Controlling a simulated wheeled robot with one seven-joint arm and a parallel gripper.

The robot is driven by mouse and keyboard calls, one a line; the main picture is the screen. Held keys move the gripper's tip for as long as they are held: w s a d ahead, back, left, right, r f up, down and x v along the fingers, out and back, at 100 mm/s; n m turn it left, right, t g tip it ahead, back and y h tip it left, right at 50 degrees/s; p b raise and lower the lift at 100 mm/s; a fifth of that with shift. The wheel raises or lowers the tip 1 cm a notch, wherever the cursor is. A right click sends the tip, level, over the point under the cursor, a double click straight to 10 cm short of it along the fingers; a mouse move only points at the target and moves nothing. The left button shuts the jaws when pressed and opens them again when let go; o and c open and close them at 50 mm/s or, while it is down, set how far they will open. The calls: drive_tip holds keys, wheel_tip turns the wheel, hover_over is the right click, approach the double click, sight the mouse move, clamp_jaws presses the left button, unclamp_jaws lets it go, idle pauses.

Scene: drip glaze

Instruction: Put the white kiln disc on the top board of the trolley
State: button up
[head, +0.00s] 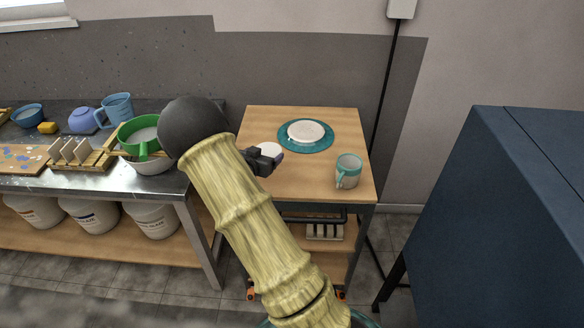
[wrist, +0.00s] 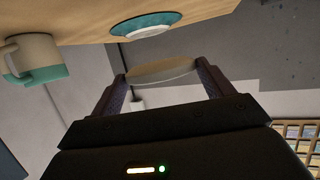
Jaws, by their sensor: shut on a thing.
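The white kiln disc (head: 270,150) is in my gripper (head: 264,160), partly covered by its dark fingers. In the wrist view the pale disc (wrist: 162,70) sits between the two fingertips of my gripper (wrist: 161,84), which is shut on it. The trolley's top board (head: 252,125) is light wood; the disc appears over its left part in the head view. I cannot tell the gap between disc and board. The board also shows at the top of the wrist view (wrist: 85,22).
A teal plate with a white round piece (head: 306,132) stands at the board's back, and a teal-and-white mug (head: 348,171) at its right. The board's front middle looks clear. A metal bench with a green sieve (head: 139,137) is left; a blue cabinet (head: 490,210) is right.

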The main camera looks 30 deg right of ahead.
hover_over(267, 182)
drive_tip(key=shift+f, duration=2.8)
drive_tip(key=shift+f+p, duration=0.5)
drive_tip(key=shift+f, duration=1.55)
drive_tip(key=shift+f, duration=0.2)
drive_tip(key=o, duration=1)
drive_tip(key=shift+a, duration=0.1)
drive_tip(key=shift+r, duration=0.15)
